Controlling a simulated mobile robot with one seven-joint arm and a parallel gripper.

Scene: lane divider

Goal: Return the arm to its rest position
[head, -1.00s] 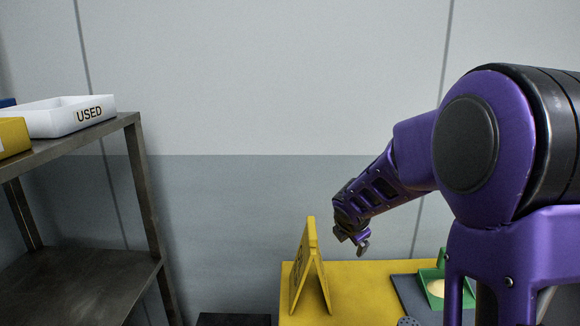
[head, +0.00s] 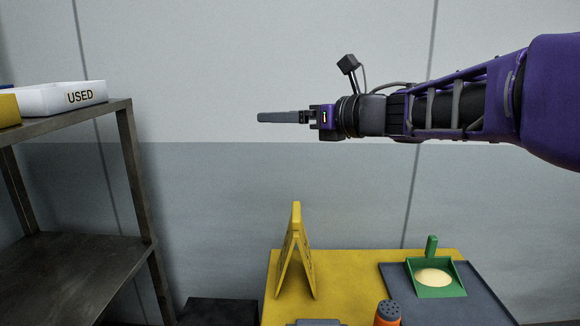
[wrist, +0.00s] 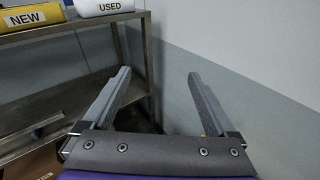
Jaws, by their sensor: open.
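My gripper (head: 280,117) is raised high in front of the wall, well above the yellow table, and points left with the arm stretched level. In the wrist view my gripper (wrist: 160,95) shows its two grey fingers wide apart with nothing between them. A yellow folding sign (head: 296,255) stands upright like a tent on the yellow table (head: 350,268), below my gripper and apart from it.
A metal shelf (head: 75,270) stands at the left, with a white bin marked USED (head: 62,98) on top. A yellow bin marked NEW (wrist: 35,18) shows beside it. A green dustpan (head: 436,278) on a dark mat (head: 480,290) and an orange shaker (head: 388,313) are on the table.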

